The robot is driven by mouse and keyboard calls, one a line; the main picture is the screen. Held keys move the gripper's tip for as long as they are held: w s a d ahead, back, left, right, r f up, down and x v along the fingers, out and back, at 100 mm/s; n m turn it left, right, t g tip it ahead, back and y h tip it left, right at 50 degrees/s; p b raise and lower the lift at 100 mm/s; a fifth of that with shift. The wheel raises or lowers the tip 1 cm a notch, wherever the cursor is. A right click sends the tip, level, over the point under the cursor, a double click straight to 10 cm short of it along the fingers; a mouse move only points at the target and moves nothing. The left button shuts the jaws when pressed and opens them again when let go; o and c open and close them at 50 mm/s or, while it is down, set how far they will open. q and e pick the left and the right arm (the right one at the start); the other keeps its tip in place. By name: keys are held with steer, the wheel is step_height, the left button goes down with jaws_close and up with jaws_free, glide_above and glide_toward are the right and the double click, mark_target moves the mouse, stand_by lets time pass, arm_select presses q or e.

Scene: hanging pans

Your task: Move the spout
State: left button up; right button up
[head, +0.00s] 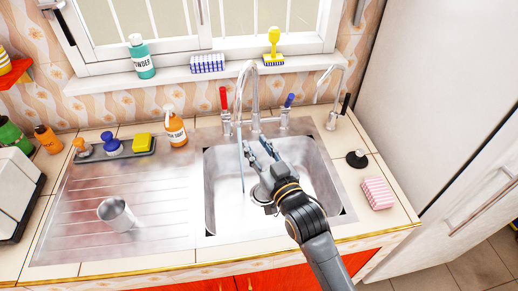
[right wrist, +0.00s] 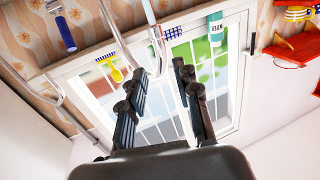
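The spout (head: 255,88) is a tall, curved silver pipe behind the sink, between a red tap handle (head: 224,98) and a blue tap handle (head: 288,101). A thin bluish stream (head: 241,165) hangs from its end into the basin. My right gripper (head: 257,149) is over the sink, just below and in front of the spout, close to the stream. Its two fingers stand apart with nothing seen between them. In the right wrist view the fingers (right wrist: 161,68) are also apart, with curved metal pipes close by; whether they touch is unclear. My left gripper is out of view.
The sink basin (head: 224,205) lies under my right arm. A metal cup (head: 116,213) stands on the drainboard (head: 75,225). An orange soap bottle (head: 176,130) stands behind left. A second, smaller tap (head: 335,95) and a pink striped sponge (head: 378,193) are on the right.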

steer(key=shift+s+d, duration=0.2)
steer(key=shift+s, duration=0.25)
